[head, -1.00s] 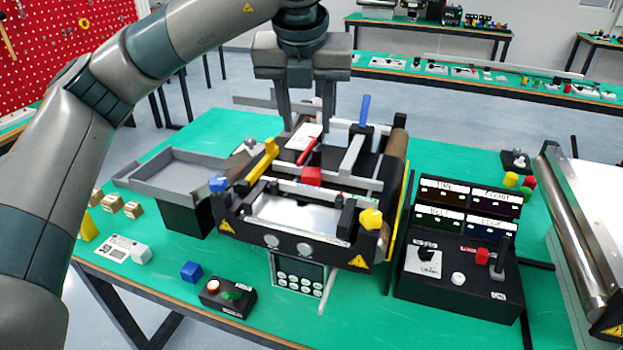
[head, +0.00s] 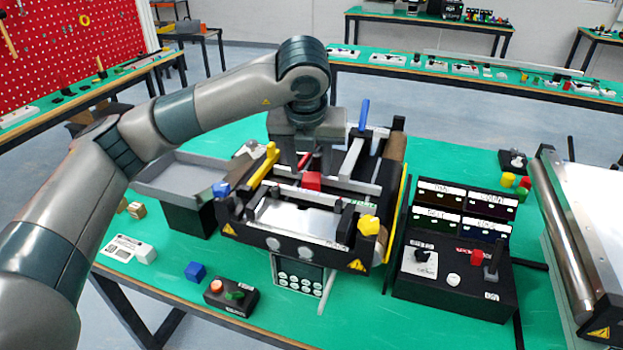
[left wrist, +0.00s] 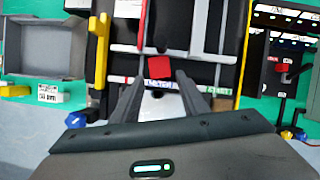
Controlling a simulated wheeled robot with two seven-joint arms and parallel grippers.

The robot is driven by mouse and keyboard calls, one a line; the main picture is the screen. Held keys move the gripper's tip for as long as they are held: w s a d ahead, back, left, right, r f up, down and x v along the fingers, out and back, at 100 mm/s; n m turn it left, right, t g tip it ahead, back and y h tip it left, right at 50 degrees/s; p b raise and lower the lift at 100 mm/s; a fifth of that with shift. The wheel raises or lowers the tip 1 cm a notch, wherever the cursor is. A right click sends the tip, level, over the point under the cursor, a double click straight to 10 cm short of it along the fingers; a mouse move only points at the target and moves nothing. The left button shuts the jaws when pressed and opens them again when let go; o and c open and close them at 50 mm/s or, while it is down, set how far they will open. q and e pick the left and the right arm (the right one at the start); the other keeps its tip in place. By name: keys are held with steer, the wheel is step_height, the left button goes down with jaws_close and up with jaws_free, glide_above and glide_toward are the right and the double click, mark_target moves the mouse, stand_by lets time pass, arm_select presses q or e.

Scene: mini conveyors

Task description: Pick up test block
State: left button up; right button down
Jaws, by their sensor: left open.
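No block in view carries a readable name; a small red block (head: 312,180) sits on the mini conveyor (head: 290,248), near its middle. In the left wrist view the red block (left wrist: 159,67) lies just beyond and between my fingertips. My left gripper (head: 309,168) points down over the conveyor, behind the red block in the head view. In the left wrist view its two fingers (left wrist: 160,78) are apart with nothing held between them. Whether either finger touches the block I cannot tell. My right gripper is not in view.
A yellow lever (head: 262,166), a blue-handled lever (head: 363,115) and crossbars stand around the block. A grey tray (head: 150,190) is at left, a control box (head: 455,285) at right.

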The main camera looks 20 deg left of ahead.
mark_target(311, 179)
arm_select(q)
steer(key=shift+w+f, duration=0.2)
steer(key=shift+f, duration=0.25)
steer(key=shift+w+a+f+p, duration=0.1)
steer(key=shift+w+f+p, duration=0.15)
steer(key=shift+p, duration=0.25)
steer(key=p+x, duration=0.2)
steer(key=x, duration=0.1)
steer(key=shift+w+f, duration=0.15)
steer(key=shift+f, duration=0.15)
steer(key=shift+w+f, duration=0.15)
steer(key=shift+f, duration=0.25)
steer(key=c, duration=0.8)
